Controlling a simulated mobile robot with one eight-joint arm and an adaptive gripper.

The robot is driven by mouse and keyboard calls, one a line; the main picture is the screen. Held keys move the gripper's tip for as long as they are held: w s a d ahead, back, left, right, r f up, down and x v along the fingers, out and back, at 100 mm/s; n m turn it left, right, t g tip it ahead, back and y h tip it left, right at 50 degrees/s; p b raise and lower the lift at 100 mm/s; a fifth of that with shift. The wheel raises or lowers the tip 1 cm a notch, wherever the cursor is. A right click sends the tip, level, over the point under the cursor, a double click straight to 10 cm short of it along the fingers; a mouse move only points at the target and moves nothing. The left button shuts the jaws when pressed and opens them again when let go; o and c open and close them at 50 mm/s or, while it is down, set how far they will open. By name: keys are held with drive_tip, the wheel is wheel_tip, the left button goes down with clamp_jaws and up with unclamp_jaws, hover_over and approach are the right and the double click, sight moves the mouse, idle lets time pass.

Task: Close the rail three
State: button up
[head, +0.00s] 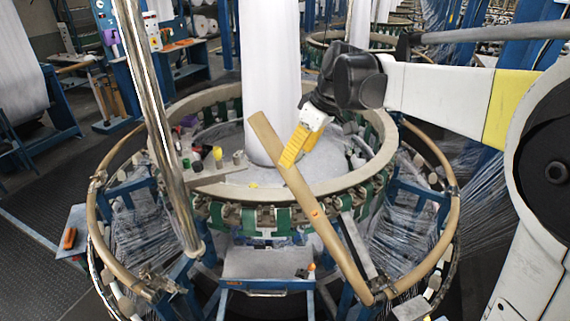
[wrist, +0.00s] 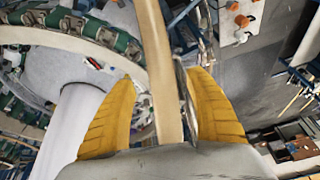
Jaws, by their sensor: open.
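A tan, flat rail segment (head: 318,218) is swung up out of the loom's outer ring. Its lower end meets the ring at the front right, and its free end points up and left over the loom. My gripper (head: 289,160) is at the upper part of this rail, with its yellow fingers beside it. In the wrist view the rail (wrist: 157,55) runs between the two yellow fingers of my gripper (wrist: 162,78). The fingers are open, one on each side; the right finger looks close to a thin metal edge by the rail. Contact cannot be told.
Curved tan ring rails stand at the left (head: 103,240) and right (head: 447,215), with a gap at the front. A steel pole (head: 160,110) rises at the left. A white fabric column (head: 268,70) stands in the middle. A small blue-framed platform (head: 268,264) is at the front.

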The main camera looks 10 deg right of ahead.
sight(288, 170)
drive_tip(key=x, duration=0.6)
drive_tip(key=shift+w+f+p, duration=0.15)
drive_tip(key=shift+f+p, duration=0.15)
drive_tip(key=shift+p, duration=0.05)
clamp_jaws()
